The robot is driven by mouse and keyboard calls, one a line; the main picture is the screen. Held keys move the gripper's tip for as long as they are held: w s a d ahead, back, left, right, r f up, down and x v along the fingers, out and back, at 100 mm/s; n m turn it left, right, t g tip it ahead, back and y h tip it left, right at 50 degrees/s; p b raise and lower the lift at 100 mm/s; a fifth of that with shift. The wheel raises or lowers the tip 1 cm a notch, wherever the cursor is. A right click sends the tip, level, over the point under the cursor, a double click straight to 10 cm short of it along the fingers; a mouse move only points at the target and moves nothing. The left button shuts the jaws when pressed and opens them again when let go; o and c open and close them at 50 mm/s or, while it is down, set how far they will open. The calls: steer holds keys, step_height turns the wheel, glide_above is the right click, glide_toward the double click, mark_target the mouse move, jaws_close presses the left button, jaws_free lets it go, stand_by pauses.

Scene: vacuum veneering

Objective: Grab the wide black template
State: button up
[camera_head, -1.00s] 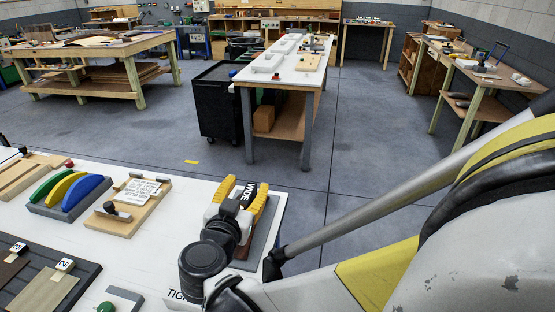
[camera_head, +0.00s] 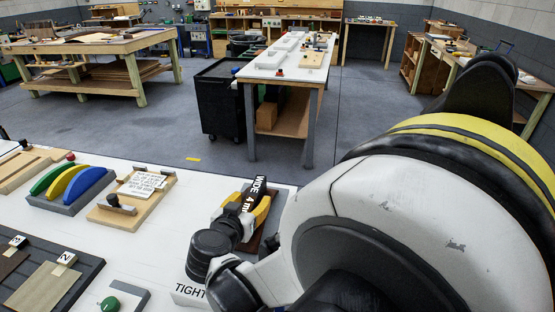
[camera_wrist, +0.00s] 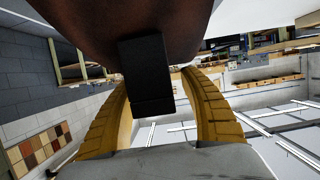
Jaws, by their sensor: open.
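The wide black template (camera_head: 257,193), with white lettering "WIDE 4 m…", stands at the right end of the white table, on a dark brown piece. My gripper (camera_head: 245,214) with yellow fingers is right at it, and its dark wrist hides part of the template. In the wrist view my gripper (camera_wrist: 160,92) is open, its two curved yellow fingers apart. A black block (camera_wrist: 147,75) shows between them, in front of a dark brown surface. I cannot tell whether the fingers touch it.
A white sign reading "TIGHT" (camera_head: 189,291) stands by my wrist. Left are a wooden fixture with a card (camera_head: 140,187), a rack of green, yellow and blue curved pieces (camera_head: 72,190), and a dark tray (camera_head: 80,276). Open floor lies beyond the table.

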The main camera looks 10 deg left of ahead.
steer(key=shift+w+f, duration=0.15)
steer(key=shift+w, duration=0.35)
jaws_close()
